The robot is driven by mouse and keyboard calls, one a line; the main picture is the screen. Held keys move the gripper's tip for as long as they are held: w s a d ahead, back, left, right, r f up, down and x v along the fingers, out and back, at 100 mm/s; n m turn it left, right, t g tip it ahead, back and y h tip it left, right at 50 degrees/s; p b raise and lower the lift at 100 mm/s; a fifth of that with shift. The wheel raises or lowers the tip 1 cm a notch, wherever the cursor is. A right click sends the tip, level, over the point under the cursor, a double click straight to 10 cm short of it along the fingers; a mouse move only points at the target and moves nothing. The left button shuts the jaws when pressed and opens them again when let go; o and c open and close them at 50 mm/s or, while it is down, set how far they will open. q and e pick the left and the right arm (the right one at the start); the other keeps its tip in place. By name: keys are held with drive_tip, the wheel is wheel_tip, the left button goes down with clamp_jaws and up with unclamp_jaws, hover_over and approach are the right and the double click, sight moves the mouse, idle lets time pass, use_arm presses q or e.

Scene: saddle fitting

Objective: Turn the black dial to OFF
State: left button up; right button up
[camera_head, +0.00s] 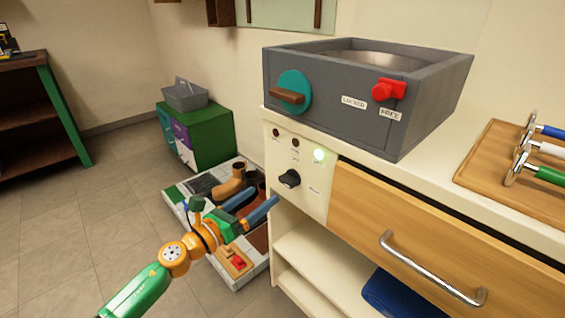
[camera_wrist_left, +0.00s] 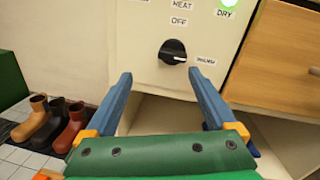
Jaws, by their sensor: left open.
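The black dial (camera_head: 289,179) sits on the cream front panel (camera_head: 312,202) below the grey box. In the left wrist view the dial (camera_wrist_left: 173,52) has a bar grip lying roughly sideways, with a white mark at its right end. The OFF label (camera_wrist_left: 180,21) is just above it, HEAT above that, and DRY at upper right beside a lit green lamp (camera_wrist_left: 229,3). Another label (camera_wrist_left: 206,61), too small to read surely, is at right. My left gripper (camera_head: 265,195) is open and empty in front of the panel, its blue fingers below and either side of the dial, apart from it.
The wooden drawer (camera_head: 440,235) with a metal handle is right of the panel. The grey box (camera_head: 340,105) with a teal disc and red knob stands on the counter above. Boots (camera_head: 230,182) stand on a tray at lower left. An open shelf lies below.

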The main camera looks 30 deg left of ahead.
sight(284, 182)
use_arm(q)
drive_tip(key=w+d+m, duration=0.1)
drive_tip(key=w, duration=0.1)
drive_tip(key=w+d+r+m+h, duration=0.1)
drive_tip(key=w, duration=0.1)
drive_tip(key=w+d+m, duration=0.1)
drive_tip(key=w+m, duration=0.1)
drive_tip(key=w, duration=0.1)
drive_tip(key=shift+r+g+h, duration=0.3)
drive_tip(key=shift+g+h, duration=0.1)
use_arm(e)
drive_tip(key=shift+s+d+r, duration=0.1)
drive_tip(key=shift+s+r, duration=0.05)
drive_tip(key=shift+s, duration=0.3)
drive_tip(key=shift+s+d+r, duration=0.1)
drive_tip(key=shift+s+r, duration=0.05)
drive_tip(key=shift+s, duration=0.3)
use_arm(q)
drive_tip(key=c, duration=1.4)
